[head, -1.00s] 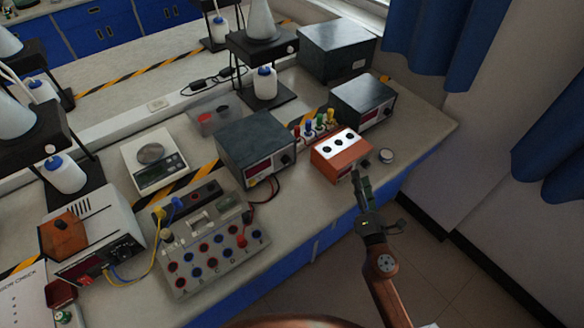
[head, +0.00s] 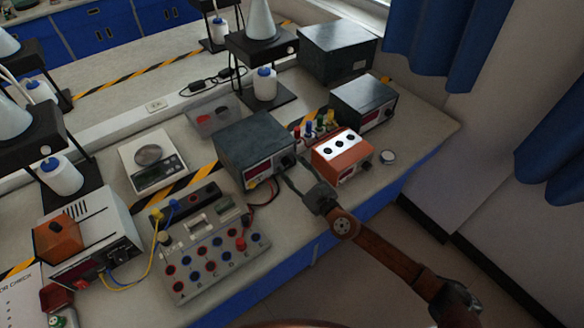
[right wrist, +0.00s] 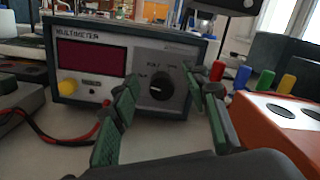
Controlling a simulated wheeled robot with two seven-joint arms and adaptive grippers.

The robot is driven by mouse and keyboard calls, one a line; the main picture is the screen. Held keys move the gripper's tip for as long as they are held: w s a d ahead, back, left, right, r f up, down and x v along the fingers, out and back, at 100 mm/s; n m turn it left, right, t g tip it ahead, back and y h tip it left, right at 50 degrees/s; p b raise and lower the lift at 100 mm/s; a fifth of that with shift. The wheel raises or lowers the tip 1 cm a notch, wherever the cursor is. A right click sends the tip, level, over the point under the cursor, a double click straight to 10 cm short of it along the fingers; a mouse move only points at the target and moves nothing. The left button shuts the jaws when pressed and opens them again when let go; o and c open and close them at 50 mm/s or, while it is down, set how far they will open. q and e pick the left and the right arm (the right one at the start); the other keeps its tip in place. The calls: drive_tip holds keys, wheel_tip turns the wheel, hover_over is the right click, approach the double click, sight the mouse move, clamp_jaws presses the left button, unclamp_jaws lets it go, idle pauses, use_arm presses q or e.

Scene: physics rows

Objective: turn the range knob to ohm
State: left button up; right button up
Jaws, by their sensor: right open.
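The dark grey bench multimeter (head: 255,140) stands mid-bench in the head view. Its front panel (right wrist: 128,68) fills the upper left of the right wrist view, with a dark red display (right wrist: 91,59). The black round range knob (right wrist: 161,87) is right of the display; the small labels around it are too blurred to read. My right gripper (head: 291,179) is in front of the knob side of the meter. In the wrist view its green-padded fingers (right wrist: 166,102) are open, one each side of the knob, with no visible contact. My left gripper is out of view.
An orange box (head: 341,155) with black sockets stands close right of my right gripper. Coloured plugs (head: 318,125) stand behind it. A terminal board (head: 212,255) and red leads (head: 265,192) lie to the left. Another dark meter (head: 362,102) is behind.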

drive_tip(key=shift+w+a+r, duration=0.1)
drive_tip(key=shift+w+a, duration=0.2)
drive_tip(key=shift+c, duration=0.4)
